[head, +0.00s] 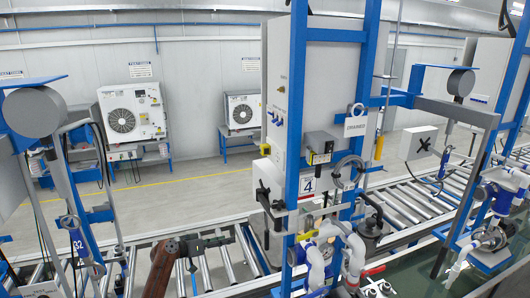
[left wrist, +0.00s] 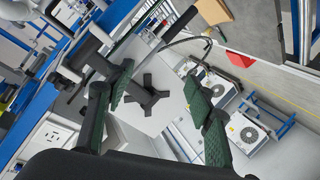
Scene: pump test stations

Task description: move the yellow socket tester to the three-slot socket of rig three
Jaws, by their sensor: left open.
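My left gripper (head: 215,243) is over the roller conveyor left of the rig marked 4 in the head view. In the left wrist view my left gripper (left wrist: 158,82) is open, with nothing held between its green-padded fingers. A white panel with socket-like squares (left wrist: 55,140) shows at lower left there, apart from the fingers. I cannot pick out the yellow socket tester or the three-slot socket with certainty. My right gripper is not in view.
The rig marked 4 (head: 308,186) has blue posts, pipes and a grey box with a yellow edge (head: 319,150). Another rig with a blue pump (head: 500,195) stands at right. A roller conveyor (head: 410,205) runs behind. Open floor (head: 200,185) lies beyond, before white wall units (head: 130,112).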

